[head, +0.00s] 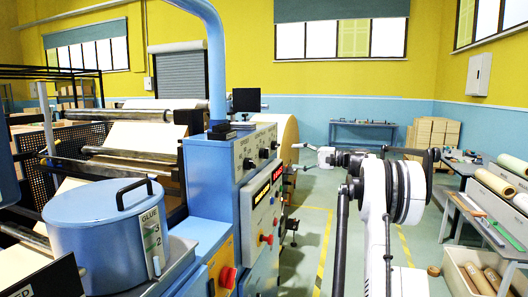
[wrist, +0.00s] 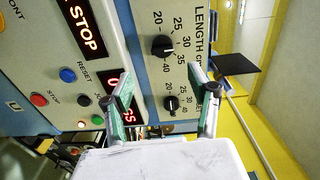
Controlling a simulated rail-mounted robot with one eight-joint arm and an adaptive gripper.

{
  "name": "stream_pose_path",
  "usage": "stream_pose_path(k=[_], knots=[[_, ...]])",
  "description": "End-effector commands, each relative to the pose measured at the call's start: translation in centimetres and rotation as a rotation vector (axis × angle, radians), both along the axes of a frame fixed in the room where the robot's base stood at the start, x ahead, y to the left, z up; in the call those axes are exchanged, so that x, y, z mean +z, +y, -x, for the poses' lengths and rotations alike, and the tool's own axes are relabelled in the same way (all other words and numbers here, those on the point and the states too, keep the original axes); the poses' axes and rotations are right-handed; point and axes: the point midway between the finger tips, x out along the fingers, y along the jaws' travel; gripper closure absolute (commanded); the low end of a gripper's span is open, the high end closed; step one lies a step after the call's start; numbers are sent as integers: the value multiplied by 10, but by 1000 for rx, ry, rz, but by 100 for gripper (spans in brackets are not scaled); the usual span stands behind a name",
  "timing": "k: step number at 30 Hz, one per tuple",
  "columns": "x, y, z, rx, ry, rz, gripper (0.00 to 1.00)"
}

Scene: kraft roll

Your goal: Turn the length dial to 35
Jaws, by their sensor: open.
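In the wrist view the panel shows turned sideways, with the label LENGTH cm. An upper black knob (wrist: 163,46) sits in a 20-to-40 scale beside that label. A lower black knob (wrist: 171,103) has a similar scale; its label is partly hidden by a finger. I cannot read either pointer clearly. My gripper (wrist: 164,92) is open and empty, its green-padded fingers on either side of the lower knob in the picture. Contact is not visible. In the head view my gripper (head: 299,157) is small, right of the blue machine cabinet (head: 225,177).
Beside the dials are a lit red STOP sign (wrist: 84,28), a partly hidden red display (wrist: 126,111) and several push buttons. A blue glue pot (head: 105,235) stands at front left. Benches with rolls (head: 495,182) stand at right. The floor aisle between is open.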

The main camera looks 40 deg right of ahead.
Motion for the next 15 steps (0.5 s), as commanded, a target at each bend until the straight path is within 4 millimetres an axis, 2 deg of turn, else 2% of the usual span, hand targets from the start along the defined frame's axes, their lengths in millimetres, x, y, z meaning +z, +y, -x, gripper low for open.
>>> stream_pose_path(k=[1,5,10,15], knots=[[0,-6,1,0,-11,-8,45],[0,-10,1,1,-25,-17,45],[0,0,-14,4,-26,-18,45],[1,17,-40,4,-26,-18,45]])
